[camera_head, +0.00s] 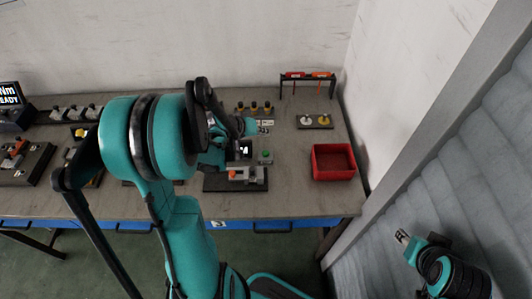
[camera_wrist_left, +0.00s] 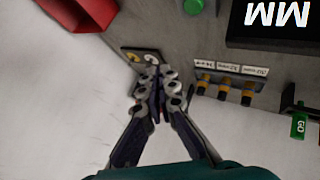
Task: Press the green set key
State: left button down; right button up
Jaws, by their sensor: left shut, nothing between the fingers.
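The green key (camera_head: 265,154) is a small round green button beside a small dark display (camera_head: 246,148) on the bench. In the left wrist view the green key (camera_wrist_left: 193,6) is at the top edge, partly cut off, with the display (camera_wrist_left: 270,38) and its large white letters to its right. My left gripper (camera_head: 250,127) is beyond the key, towards the wall, and apart from it. In the left wrist view its fingertips (camera_wrist_left: 160,76) are together and empty. My right gripper (camera_head: 403,237) is at the lower right, away from the bench; its finger state is too small to tell.
A red bin (camera_head: 333,161) stands to the right of the key. A plate with white and yellow parts (camera_head: 315,121) and a rack of red and orange tools (camera_head: 307,76) lie behind. A grey fixture (camera_head: 236,177) with an orange part is in front. A green GO tag (camera_wrist_left: 298,126) shows.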

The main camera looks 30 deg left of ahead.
aim_at(264, 154)
pick_arm(q)
notch_tip(264, 154, down, 8)
jog(key=b, duration=0.6)
jog(key=shift+f+b, duration=0.35)
jog(key=shift+b, duration=0.2)
dwell(0.7)
jog(key=shift+f+b, duration=0.4)
jog(key=shift+f+b, duration=0.45)
dwell(0.6)
jog(key=shift+r, duration=0.15)
jog(key=shift+r+p, duration=0.65)
jog(key=shift+r, duration=0.15)
